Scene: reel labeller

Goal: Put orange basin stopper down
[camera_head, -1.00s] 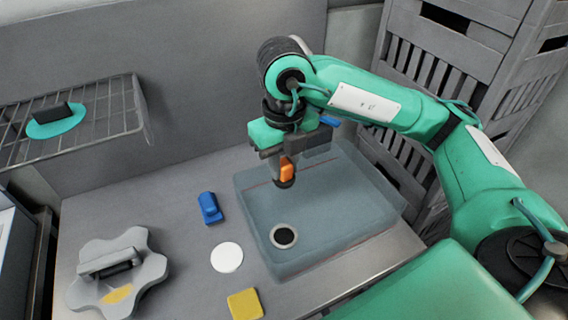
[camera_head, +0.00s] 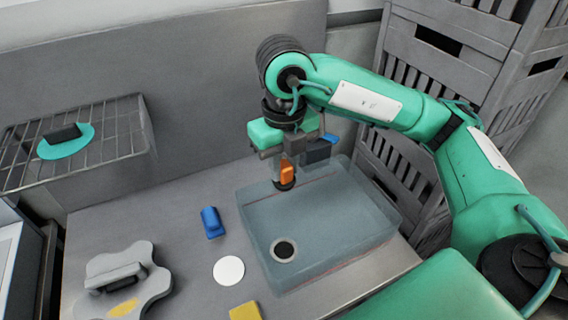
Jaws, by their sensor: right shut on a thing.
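The orange basin stopper (camera_head: 287,173) has an orange grip on top and a dark round base. My right gripper (camera_head: 285,164) is shut on its orange grip, pointing down. The stopper hangs over the back left edge of the translucent blue-grey basin (camera_head: 336,215); I cannot tell its exact height. The basin's dark drain hole with a pale ring (camera_head: 284,250) is open at the front left of its floor. My left gripper is not in view.
On the grey table, left of the basin, are a blue block-shaped object (camera_head: 212,222), a white disc (camera_head: 229,270), a yellow square (camera_head: 245,311) and a grey lobed plate with a handle (camera_head: 122,282). A wire rack (camera_head: 110,135) holds a teal disc. Grey slatted crates (camera_head: 455,75) stand behind right.

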